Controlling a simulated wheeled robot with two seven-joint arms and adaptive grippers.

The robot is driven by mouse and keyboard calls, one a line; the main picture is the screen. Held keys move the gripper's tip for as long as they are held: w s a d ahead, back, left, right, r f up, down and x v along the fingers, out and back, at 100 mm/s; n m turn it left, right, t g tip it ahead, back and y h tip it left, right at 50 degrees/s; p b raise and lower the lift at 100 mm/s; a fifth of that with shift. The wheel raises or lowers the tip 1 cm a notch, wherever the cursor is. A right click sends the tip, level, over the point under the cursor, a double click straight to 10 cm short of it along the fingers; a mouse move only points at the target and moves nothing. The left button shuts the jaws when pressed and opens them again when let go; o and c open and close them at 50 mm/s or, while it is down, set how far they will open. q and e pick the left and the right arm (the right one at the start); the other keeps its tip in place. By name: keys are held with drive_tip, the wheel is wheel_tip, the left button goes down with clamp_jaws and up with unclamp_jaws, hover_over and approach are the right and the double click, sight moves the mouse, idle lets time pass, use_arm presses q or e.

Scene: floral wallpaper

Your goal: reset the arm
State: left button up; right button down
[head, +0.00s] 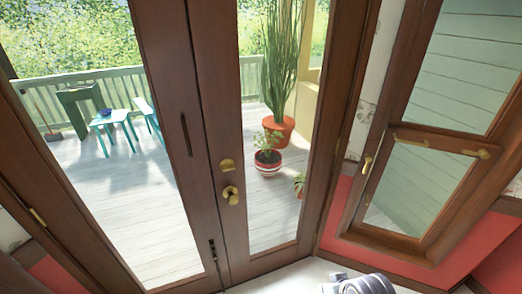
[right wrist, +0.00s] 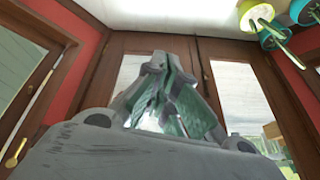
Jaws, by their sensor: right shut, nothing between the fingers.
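My right gripper (right wrist: 157,66) shows in the right wrist view. Its grey and green fingers come together at the tips and hold nothing. It points toward the wooden glass doors, and the distance to them is hard to judge. In the head view a grey rounded part of my body shows at the bottom edge, right of the middle, with no fingers visible there. My left gripper is in neither view.
A brown double door (head: 205,130) with a brass knob (head: 231,194) stands ahead, closed. Right of it is a wood-framed window (head: 400,140) over a red wall panel (head: 340,210). Through the glass are a deck, potted plants and a small table. Hanging colored lamps (right wrist: 262,22) show in the wrist view.

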drive_tip(key=s+d+h, duration=0.1)
drive_tip(key=s+d, duration=0.2)
drive_tip(key=s+f+g, duration=0.2)
drive_tip(key=s+f, duration=0.1)
drive_tip(key=f, duration=3)
drive_tip(key=s+d+f, duration=0.2)
drive_tip(key=s+f, duration=0.7)
drive_tip(key=s, duration=0.2)
drive_tip(key=s+d+f+g, duration=0.1)
drive_tip(key=s+d+f, duration=0.1)
drive_tip(key=s+f, duration=0.8)
drive_tip(key=shift+s+d+f+n, duration=0.25)
drive_tip(key=shift+s+n, duration=0.15)
drive_tip(key=shift+s, duration=0.15)
